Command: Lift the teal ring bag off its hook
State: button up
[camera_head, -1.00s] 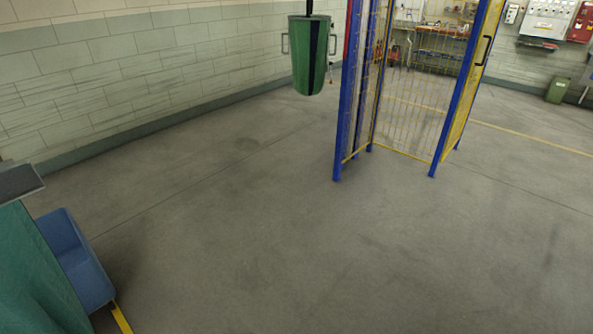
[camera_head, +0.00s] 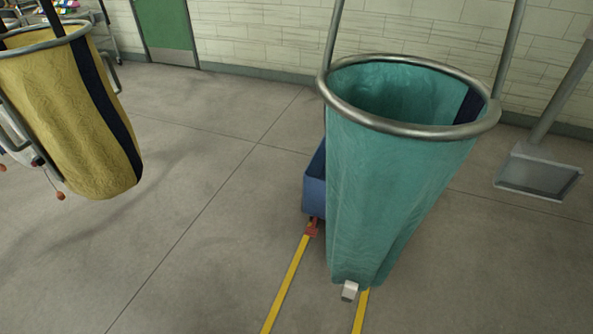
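The teal ring bag (camera_head: 385,190) hangs large and close, right of centre in the head view. Its round metal rim (camera_head: 410,128) is at the top and the bag's mouth is open. Grey metal bars rise from both sides of the rim and leave the top of the picture. The hook is not visible. A small pale block (camera_head: 349,291) shows at the bag's bottom end. My gripper is not in view.
A yellow ring bag (camera_head: 75,115) with a dark stripe hangs at the left. A blue bin (camera_head: 316,185) stands partly behind the teal bag. Yellow floor lines (camera_head: 287,285) run below. A grey post on a square base (camera_head: 538,175) stands at the right. The floor at centre left is clear.

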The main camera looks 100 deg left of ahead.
aim_at(398, 128)
jog(key=u, duration=2.6)
